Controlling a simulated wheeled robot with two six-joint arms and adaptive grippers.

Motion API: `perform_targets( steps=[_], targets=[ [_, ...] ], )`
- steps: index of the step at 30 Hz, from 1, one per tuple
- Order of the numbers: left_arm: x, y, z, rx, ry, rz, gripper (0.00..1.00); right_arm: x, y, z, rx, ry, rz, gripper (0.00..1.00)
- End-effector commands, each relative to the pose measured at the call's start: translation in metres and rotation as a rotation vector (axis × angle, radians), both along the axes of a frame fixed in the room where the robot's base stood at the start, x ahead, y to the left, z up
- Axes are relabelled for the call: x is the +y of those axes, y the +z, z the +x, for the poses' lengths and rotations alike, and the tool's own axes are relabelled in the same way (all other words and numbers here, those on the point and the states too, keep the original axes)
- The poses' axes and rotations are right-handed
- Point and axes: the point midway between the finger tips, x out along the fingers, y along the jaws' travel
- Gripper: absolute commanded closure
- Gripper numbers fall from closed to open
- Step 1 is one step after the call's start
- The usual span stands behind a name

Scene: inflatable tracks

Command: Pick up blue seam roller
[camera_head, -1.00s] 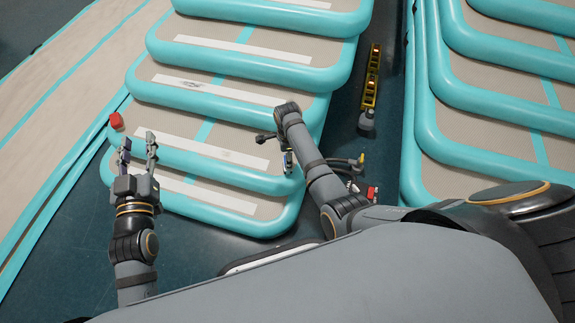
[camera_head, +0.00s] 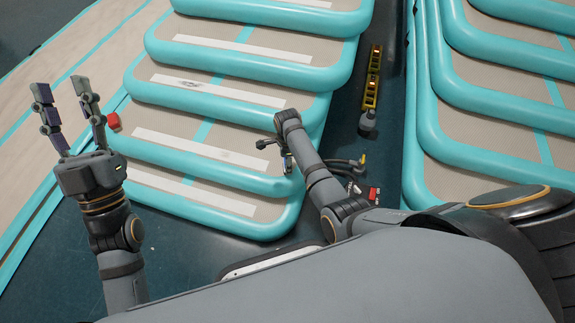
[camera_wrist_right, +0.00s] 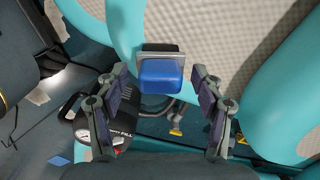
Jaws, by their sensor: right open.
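The blue seam roller (camera_wrist_right: 161,75) shows in the right wrist view as a blue block with a grey edge, against the turquoise tube of the stepped track. It lies ahead of my right gripper (camera_wrist_right: 165,98), whose two fingers are spread on either side with gaps to it. In the head view my right gripper (camera_head: 274,153) is over the lower steps, and I cannot make out the roller there. My left gripper (camera_head: 60,88) is open and empty, raised at the left with its fingers pointing up the picture.
A yellow-framed item (camera_head: 371,80) lies in the dark gap between tracks. A black canister (camera_wrist_right: 105,125) and a hose (camera_wrist_right: 165,110) lie below the roller in the right wrist view.

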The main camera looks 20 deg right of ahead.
Motion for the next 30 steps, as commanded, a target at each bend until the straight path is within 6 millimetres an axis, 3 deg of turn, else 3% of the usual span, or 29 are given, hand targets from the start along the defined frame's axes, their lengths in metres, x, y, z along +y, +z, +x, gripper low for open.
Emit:
perform_targets(
  steps=[2, 17, 26, 30],
  targets=[
    [0.0, 0.0, 0.0, 0.001, 0.0, 0.0, 0.6, 0.0, 0.0, 0.0, 0.0, 0.0, 0.0, 0.32],
    [0.0, 0.0, 0.001, 0.004, 0.0, 0.0, 0.6, 0.0, 0.0, 0.0, 0.0, 0.0, 0.0, 1.0],
    [0.0, -0.003, 0.002, 0.015, 0.0, -0.001, 0.6, 0.0, 0.001, 0.0, 0.0, 0.0, 0.0, 1.0],
    [0.001, -0.013, 0.009, 0.071, 0.001, -0.003, 0.6, 0.0, 0.003, 0.0, -0.001, 0.0, 0.0, 1.0]
  ],
)
